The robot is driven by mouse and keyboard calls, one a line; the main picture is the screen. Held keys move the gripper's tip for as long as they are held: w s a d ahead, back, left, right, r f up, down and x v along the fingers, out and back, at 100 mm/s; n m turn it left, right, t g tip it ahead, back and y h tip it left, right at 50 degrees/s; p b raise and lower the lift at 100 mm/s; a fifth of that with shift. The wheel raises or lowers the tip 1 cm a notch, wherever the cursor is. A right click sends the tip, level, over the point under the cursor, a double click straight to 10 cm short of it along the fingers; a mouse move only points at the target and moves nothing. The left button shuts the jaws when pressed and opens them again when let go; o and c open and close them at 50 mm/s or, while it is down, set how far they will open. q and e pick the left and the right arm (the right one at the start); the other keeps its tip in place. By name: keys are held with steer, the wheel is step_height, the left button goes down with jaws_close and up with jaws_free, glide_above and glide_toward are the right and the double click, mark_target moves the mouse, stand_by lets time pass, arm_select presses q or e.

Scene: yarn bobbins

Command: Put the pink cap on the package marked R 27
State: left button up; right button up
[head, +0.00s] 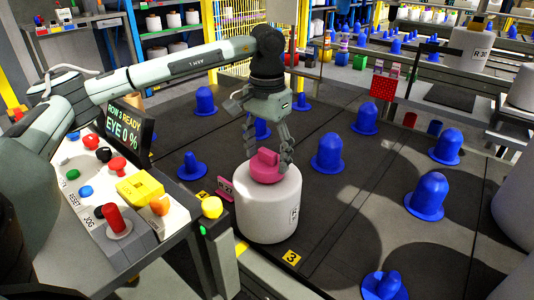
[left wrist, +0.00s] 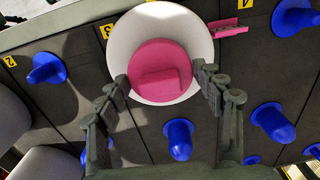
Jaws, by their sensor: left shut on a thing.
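The pink cap (head: 265,168) is round with a raised block grip on top. My left gripper (head: 270,150) points down and is shut on it. The cap is over the middle of the top of a white package (head: 267,212); I cannot tell whether it touches. The left wrist view shows the pink cap (left wrist: 162,74) between the fingers, in front of the round white package (left wrist: 190,22). The package's side label is too small to read surely. A pink tag (head: 226,189) stands beside it. My right gripper is not in view.
Several blue pegs, one a domed blue peg (head: 328,152), stand on the dark floor panels around the package. A control desk (head: 120,200) with coloured buttons and a screen stands left. A white package (head: 468,47) marked with an R stands back right. Yellow number plates (head: 291,257) mark places.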

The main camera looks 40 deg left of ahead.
arm_select(q)
steer(key=shift+f, duration=0.2)
steer(key=o, duration=1)
step_height(320, 180, up, 12)
steer(key=shift+r, duration=0.1)
